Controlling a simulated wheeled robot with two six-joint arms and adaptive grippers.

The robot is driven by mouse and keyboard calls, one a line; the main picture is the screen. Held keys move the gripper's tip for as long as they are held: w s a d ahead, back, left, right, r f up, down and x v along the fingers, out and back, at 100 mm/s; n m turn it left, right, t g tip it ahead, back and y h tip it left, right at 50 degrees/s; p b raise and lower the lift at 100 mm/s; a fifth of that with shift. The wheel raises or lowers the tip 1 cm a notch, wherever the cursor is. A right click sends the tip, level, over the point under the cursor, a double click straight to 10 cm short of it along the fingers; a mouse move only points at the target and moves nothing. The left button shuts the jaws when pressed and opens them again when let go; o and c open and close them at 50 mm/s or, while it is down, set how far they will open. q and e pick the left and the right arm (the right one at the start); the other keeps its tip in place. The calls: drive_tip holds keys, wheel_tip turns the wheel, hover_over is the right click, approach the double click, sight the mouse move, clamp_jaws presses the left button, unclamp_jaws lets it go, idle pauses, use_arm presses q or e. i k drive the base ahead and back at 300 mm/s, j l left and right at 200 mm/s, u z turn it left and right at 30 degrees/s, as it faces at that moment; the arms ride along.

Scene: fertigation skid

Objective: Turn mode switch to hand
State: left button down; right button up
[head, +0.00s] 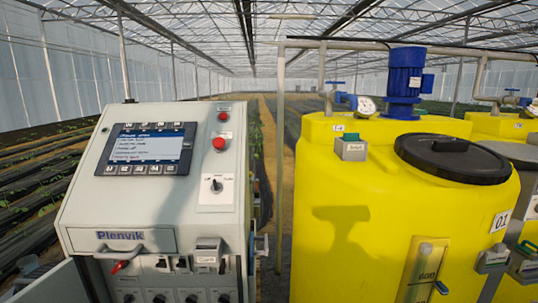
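The mode switch appears to be the small black rotary knob (216,185) on a white plate (217,198) on the sloped front of the grey control cabinet (82,205). Its pointer looks roughly upright, tilted slightly. The small labels around it are too blurred to read for certain. Nothing touches the knob. Neither of my grippers is in view.
A lit screen (147,144) and two red buttons, one (219,143) just above the switch, share the panel. Below is a drawer-like handle (120,235) and an open lower bay. A yellow tank (350,250) stands close on the right.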

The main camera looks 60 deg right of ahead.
sight(216, 187)
drive_tip(key=z, duration=1.4)
